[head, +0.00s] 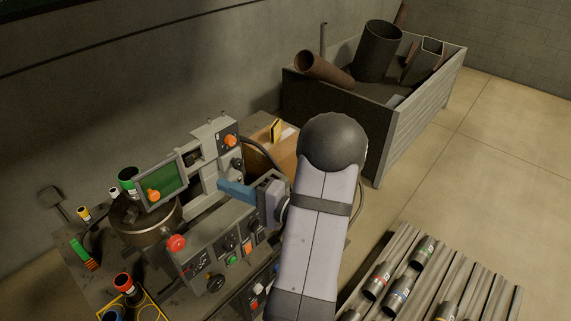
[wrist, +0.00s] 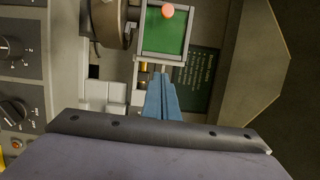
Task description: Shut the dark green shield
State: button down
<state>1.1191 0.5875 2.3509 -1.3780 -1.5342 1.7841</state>
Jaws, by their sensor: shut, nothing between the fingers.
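The dark green shield (head: 172,179) is a green panel in a light grey frame with an orange knob (head: 153,195). It stands tilted above and behind the round metal chuck (head: 143,222) of a grey machine. In the wrist view the shield (wrist: 168,40) is at the top centre, beside the chuck (wrist: 108,22). My gripper (head: 220,187) has blue fingers, shut and empty, to the right of the shield. In the wrist view my fingertips (wrist: 161,77) point toward the shield's lower frame edge, with a small gap seeming to remain. The exact depth between them is unclear.
A red button (head: 177,242) and a control panel (head: 232,245) are in front. Another orange knob (head: 230,141) is on the machine's back right. A cardboard box (head: 284,158), a bin (head: 422,100) of pipes and metal bars (head: 480,290) lie right. Small tools clutter the left.

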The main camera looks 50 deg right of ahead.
jog(key=w+d+n+g+y+b, duration=0.2)
jog(key=w+d+n+y+b, duration=0.15)
jog(key=d+b, duration=0.6)
jog(key=s+d+n+t+h, duration=0.1)
jog(key=s+d+n, duration=0.4)
jog(key=d+n, duration=0.3)
jog(key=shift+s+d+f+h+b, duration=0.35)
jog(key=shift+d, duration=0.15)
dwell(0.5)
jog(key=shift+n, duration=0.25)
